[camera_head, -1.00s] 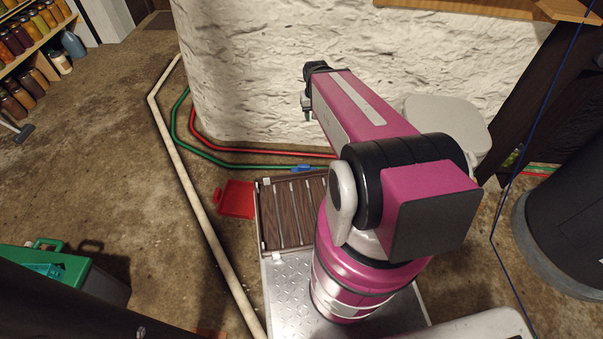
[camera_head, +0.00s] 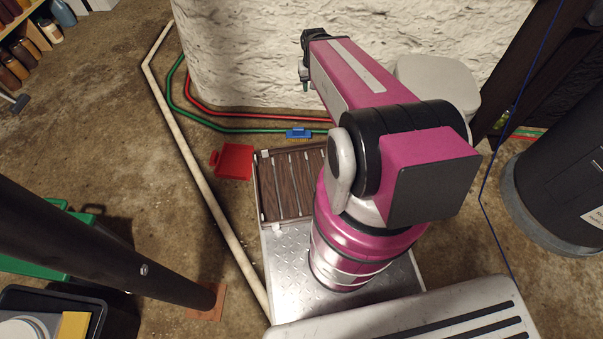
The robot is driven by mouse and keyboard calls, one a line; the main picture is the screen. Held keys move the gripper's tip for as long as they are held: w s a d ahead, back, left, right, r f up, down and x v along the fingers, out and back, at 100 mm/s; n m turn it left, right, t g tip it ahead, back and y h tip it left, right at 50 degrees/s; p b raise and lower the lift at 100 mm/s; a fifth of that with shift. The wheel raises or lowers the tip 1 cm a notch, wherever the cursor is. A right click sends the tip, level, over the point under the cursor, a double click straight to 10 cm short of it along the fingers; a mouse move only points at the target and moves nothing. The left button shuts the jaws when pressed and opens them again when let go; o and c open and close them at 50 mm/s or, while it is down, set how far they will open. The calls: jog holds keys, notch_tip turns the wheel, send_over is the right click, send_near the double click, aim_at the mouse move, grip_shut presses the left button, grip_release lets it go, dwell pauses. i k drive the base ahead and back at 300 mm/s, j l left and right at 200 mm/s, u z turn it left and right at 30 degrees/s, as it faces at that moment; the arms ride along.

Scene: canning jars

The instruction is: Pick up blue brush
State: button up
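The blue brush (camera_head: 299,134) lies on the floor near the foot of the white wall, by the green hose and just beyond the wooden slatted crate. Its yellowish bristles show along its lower edge. My gripper (camera_head: 306,84) is at the far end of my magenta arm, above the floor and beyond the brush in the picture, close to the wall. Only a small dark part of it shows, so its fingers cannot be made out. It is apart from the brush.
A red dustpan (camera_head: 234,161) lies left of the slatted crate (camera_head: 257,190). A white pipe (camera_head: 205,190), a green hose (camera_head: 183,108) and a red hose (camera_head: 203,104) run along the floor. A dark bin (camera_head: 560,200) stands right. Floor at left is mostly clear.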

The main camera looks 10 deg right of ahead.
aim_at(296, 134)
jog(key=k+l, duration=0.15)
jog(key=k, duration=0.7)
jog(key=k+l, duration=0.1)
jog(key=k, duration=0.7)
jog(key=i+u, duration=0.1)
jog(key=i, duration=1)
